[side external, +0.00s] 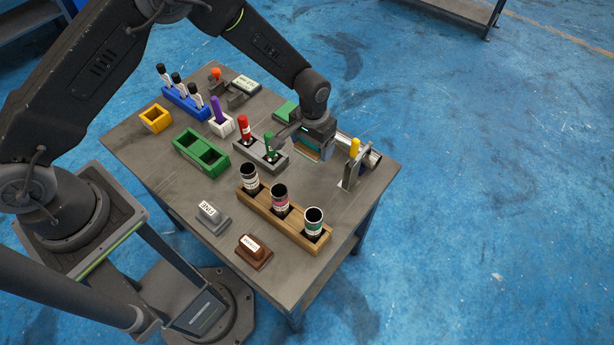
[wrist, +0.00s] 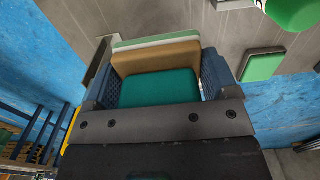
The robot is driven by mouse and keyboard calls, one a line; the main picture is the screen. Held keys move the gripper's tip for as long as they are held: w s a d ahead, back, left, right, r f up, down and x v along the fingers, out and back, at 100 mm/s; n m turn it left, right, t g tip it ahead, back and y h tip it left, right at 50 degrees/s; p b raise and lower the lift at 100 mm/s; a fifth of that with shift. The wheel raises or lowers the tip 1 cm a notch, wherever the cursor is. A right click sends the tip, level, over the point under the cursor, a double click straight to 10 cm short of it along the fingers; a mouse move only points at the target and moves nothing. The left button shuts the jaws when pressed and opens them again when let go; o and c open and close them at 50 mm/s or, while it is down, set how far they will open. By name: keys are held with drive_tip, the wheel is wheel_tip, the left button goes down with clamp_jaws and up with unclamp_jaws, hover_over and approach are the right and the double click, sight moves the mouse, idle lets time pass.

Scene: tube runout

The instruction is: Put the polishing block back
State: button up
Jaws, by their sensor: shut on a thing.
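My gripper (side external: 308,146) is low over the far right part of the table, fingers pointing down. In the wrist view its two textured fingers (wrist: 160,84) are shut on the polishing block (wrist: 160,88), one on each side. The block has a teal upper part and a tan layer beneath. A pale and green strip (wrist: 155,41) shows along its far edge. I cannot tell whether the block touches the surface below.
A green-topped pad (side external: 285,110) lies behind my gripper. A bracket with a metal tube (side external: 371,157) and yellow knob stands close to the right. A grey rack (side external: 258,154) with red and green handles is to the left. A wooden rack (side external: 262,207) holds three canisters in front.

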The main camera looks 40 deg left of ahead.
sight(307, 178)
drive_tip(key=shift+s+a, duration=0.1)
drive_tip(key=shift+s, duration=0.4)
drive_tip(key=shift+s+f, duration=0.25)
drive_tip(key=shift+f, duration=0.1)
wheel_tip(307, 178, down, 10)
drive_tip(key=shift+r, duration=0.25)
drive_tip(key=shift+f, duration=0.15)
drive_tip(key=o, duration=0.8)
drive_tip(key=shift+o, duration=0.2)
wheel_tip(307, 178, up, 12)
drive_tip(key=shift+r, duration=0.25)
